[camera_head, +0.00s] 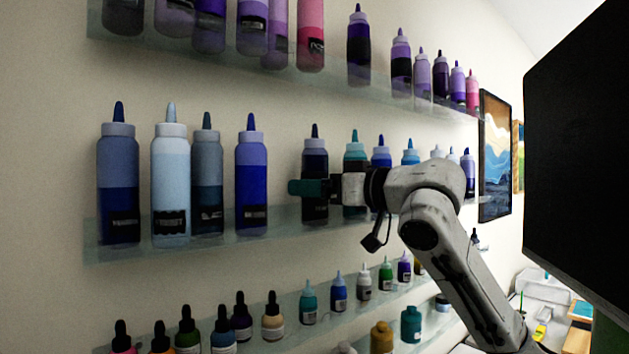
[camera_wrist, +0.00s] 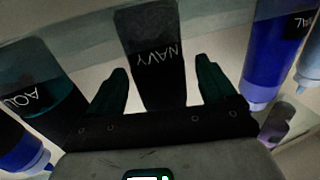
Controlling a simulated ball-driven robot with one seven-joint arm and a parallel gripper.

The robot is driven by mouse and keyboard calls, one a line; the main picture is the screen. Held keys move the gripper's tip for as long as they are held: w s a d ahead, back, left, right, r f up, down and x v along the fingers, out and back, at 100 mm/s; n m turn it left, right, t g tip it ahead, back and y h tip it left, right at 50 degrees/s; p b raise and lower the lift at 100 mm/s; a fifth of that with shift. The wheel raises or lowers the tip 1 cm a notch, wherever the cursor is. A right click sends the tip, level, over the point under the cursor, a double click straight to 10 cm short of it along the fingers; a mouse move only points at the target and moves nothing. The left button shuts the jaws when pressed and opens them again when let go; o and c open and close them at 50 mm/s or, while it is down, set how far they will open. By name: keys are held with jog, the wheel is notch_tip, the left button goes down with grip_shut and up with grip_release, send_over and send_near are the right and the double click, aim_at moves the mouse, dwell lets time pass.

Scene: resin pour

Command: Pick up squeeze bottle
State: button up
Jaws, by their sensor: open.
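Squeeze bottles stand upright in a row on the middle glass shelf. A dark navy squeeze bottle (camera_head: 315,211) with a pale collar and dark pointed tip stands mid-row, partly covered by my gripper (camera_head: 309,187). In the wrist view this bottle, labelled NAVY, (camera_wrist: 152,35) appears upside down, centred between the two spread green fingers of my gripper (camera_wrist: 162,70). The fingers are open, with a gap visible on each side of the bottle. I cannot tell how deep the bottle sits between them.
A blue bottle (camera_head: 251,180) stands left of the navy one, and a teal-tipped bottle (camera_head: 355,157) stands close on its right. Both flank my fingers in the wrist view. The middle glass shelf (camera_head: 190,240) lies below. Shelves above and below hold several more bottles.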

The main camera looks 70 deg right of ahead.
aim_at(308, 148)
jog(key=shift+x, duration=1.2)
jog(key=shift+c, duration=0.4)
jog(key=c, duration=1.1)
jog(key=shift+r, duration=0.1)
jog(key=shift+s+a+r, duration=0.1)
jog(key=shift+r, duration=0.05)
notch_tip(308, 148, up, 7)
jog(key=shift+f+b, duration=0.2)
jog(key=shift+b, duration=0.8)
jog(key=s+a+b, duration=0.1)
jog(key=s+a, duration=0.2)
jog(key=s, duration=0.2)
jog(key=s+a+b, duration=0.2)
jog(key=s+a, duration=0.2)
jog(key=s, duration=0.2)
jog(key=s+a+b, duration=0.1)
jog(key=s+a, duration=0.2)
jog(key=s, duration=0.3)
jog(key=shift+a+b, duration=0.15)
jog(key=shift+b, duration=0.25)
